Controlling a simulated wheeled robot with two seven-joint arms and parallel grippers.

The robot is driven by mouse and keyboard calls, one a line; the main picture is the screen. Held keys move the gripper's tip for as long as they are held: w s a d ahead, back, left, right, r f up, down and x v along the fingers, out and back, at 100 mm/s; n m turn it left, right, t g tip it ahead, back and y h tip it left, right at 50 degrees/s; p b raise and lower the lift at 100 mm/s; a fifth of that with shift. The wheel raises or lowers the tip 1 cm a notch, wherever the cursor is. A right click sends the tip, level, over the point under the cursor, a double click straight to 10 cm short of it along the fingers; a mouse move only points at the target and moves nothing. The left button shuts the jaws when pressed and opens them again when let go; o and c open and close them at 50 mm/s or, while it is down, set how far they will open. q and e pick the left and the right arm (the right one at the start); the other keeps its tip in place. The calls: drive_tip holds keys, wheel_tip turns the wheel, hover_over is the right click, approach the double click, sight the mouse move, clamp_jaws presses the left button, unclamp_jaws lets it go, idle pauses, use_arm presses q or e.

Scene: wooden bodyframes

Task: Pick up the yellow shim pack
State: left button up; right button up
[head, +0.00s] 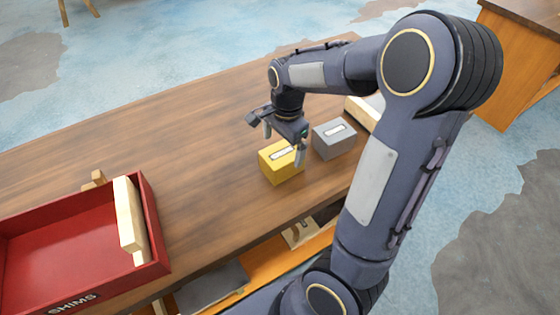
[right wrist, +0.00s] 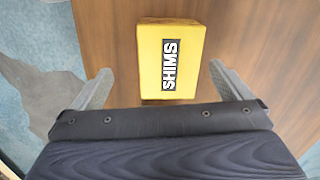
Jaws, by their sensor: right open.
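The yellow shim pack (head: 281,168) stands on the wooden table near its front edge in the head view. In the right wrist view the yellow pack (right wrist: 190,42) shows a black "SHIMS" label and lies beyond and between the two fingers. My right gripper (head: 284,143) is open and empty, above the yellow pack in the head view. It also shows in the right wrist view (right wrist: 165,88), with its fingers apart on either side. I cannot tell the exact height gap to the pack. My left gripper is not in view.
A grey box (head: 334,142) stands close to the right of the yellow pack. A red tray (head: 75,285) marked "SHIMS", with a wooden piece (head: 130,218) in it, sits at the table's left. The middle of the wooden table (head: 190,140) is clear.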

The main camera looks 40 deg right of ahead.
sight(282, 160)
drive_tip(key=shift+w+d+f+m, duration=0.3)
drive_tip(key=shift+w+f+m, duration=0.2)
drive_tip(key=shift+w+f, duration=0.1)
drive_tip(key=shift+d+f, duration=0.15)
drive_tip(key=shift+f, duration=0.15)
wheel_tip(282, 160, down, 7)
drive_tip(key=shift+w+f, duration=0.15)
drive_tip(key=c, duration=1.2)
drive_tip(key=shift+r, duration=0.2)
drive_tip(key=shift+c, duration=0.2)
